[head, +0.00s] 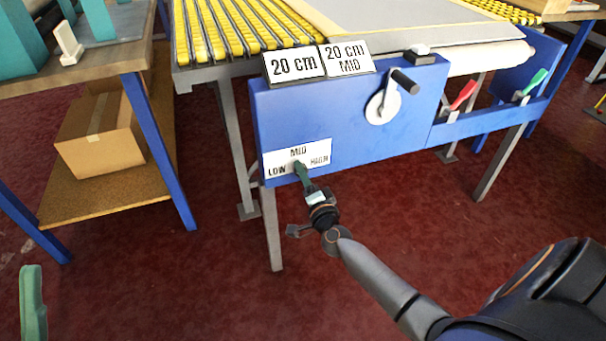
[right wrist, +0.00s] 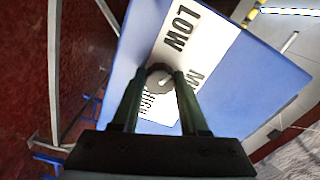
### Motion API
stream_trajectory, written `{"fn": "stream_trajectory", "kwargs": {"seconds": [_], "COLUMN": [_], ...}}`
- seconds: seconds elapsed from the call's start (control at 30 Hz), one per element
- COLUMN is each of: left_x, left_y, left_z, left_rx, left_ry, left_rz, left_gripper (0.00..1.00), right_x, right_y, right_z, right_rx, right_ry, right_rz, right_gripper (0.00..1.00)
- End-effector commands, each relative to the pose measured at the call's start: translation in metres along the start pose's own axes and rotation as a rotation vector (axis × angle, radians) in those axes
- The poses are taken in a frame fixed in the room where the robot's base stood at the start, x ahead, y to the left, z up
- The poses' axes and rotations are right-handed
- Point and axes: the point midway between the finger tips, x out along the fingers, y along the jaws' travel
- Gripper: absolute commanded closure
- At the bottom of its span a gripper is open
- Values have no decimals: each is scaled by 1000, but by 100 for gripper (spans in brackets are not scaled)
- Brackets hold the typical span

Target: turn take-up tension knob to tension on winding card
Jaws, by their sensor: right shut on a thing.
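The take-up tension knob (right wrist: 157,76) is a small dark round knob with a pale mark, set on a white LOW–MID–HIGH plate (head: 318,151) on the blue panel. The pale mark slants towards the M of MID in the right wrist view, but its exact setting is hard to tell. My right gripper (head: 299,168) is shut on the knob and hides it in the head view; its two dark green fingers flank it in the right wrist view. The winding card (head: 348,58) reads "20 cm MID". A green finger-like piece, apparently my left gripper (head: 33,302), shows at the lower left.
A "20 cm" card (head: 294,66) stands beside the winding card. A crank wheel (head: 381,108) with a black handle sticks out from the blue panel (head: 350,120). Red (head: 464,95) and green (head: 535,82) levers are farther right. A cardboard box (head: 100,140) lies on a shelf at left.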

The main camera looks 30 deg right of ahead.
Motion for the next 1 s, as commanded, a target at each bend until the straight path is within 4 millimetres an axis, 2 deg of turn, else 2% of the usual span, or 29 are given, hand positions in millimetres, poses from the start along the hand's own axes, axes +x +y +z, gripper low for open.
{"fn": "stream_trajectory", "kwargs": {"seconds": [1.0], "left_x": [-13], "left_y": [9], "left_z": [14], "left_rx": [-5], "left_ry": [-10], "left_rz": [16], "left_gripper": [50], "right_x": [0], "right_y": [1], "right_z": [0], "right_rx": [928], "right_ry": [1], "right_rz": [1], "right_gripper": [100]}}
